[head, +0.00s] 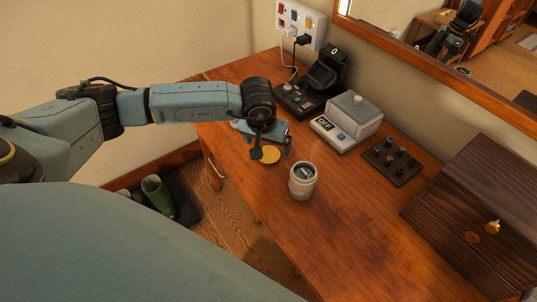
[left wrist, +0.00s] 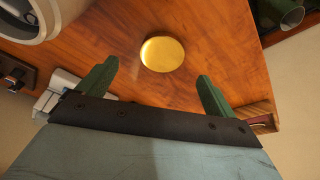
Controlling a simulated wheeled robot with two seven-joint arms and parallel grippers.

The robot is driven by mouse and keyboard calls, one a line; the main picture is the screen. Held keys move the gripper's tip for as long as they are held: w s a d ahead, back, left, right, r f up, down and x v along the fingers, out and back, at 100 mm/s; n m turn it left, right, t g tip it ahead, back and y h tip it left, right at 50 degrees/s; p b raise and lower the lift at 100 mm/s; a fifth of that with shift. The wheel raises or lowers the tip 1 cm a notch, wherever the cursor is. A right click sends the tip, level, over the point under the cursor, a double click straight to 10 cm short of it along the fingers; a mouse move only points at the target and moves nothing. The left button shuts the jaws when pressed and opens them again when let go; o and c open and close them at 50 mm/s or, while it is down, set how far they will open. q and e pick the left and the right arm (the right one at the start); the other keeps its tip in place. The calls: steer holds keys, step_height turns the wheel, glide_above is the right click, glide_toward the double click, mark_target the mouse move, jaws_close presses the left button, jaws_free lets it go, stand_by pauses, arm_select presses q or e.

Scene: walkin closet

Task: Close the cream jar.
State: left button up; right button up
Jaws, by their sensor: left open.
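The cream jar (head: 303,181) stands upright and open on the wooden table, with dark contents showing at its mouth. Part of it also shows at the top left of the left wrist view (left wrist: 45,22). A round gold lid (head: 270,156) lies flat on the table, just left of and behind the jar. In the left wrist view the lid (left wrist: 162,53) lies beyond and between the fingertips. My left gripper (head: 272,150) is open and empty, above and close to the lid. Its green fingers (left wrist: 158,82) stand wide apart. My right gripper is in neither view.
A white box-shaped device (head: 352,121) stands behind the jar, near a dark knob panel (head: 392,161). A black device (head: 312,92) is at the back. A dark wooden chest (head: 470,220) fills the right. The table's front middle (head: 335,235) is clear.

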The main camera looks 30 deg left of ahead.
mark_target(269, 154)
arm_select(q)
steer(key=x, duration=0.5)
steer(key=shift+s+a+f+b, duration=0.1)
steer(key=shift+b, duration=0.2)
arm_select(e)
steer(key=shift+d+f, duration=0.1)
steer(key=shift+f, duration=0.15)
arm_select(q)
steer(key=shift+c, duration=0.4)
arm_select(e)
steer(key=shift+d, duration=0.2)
arm_select(q)
steer(key=c, duration=0.9)
step_height(269, 154, up, 10)
steer(key=shift+r+p, duration=0.1)
steer(key=shift+p, duration=0.4)
steer(key=shift+c, duration=0.2)
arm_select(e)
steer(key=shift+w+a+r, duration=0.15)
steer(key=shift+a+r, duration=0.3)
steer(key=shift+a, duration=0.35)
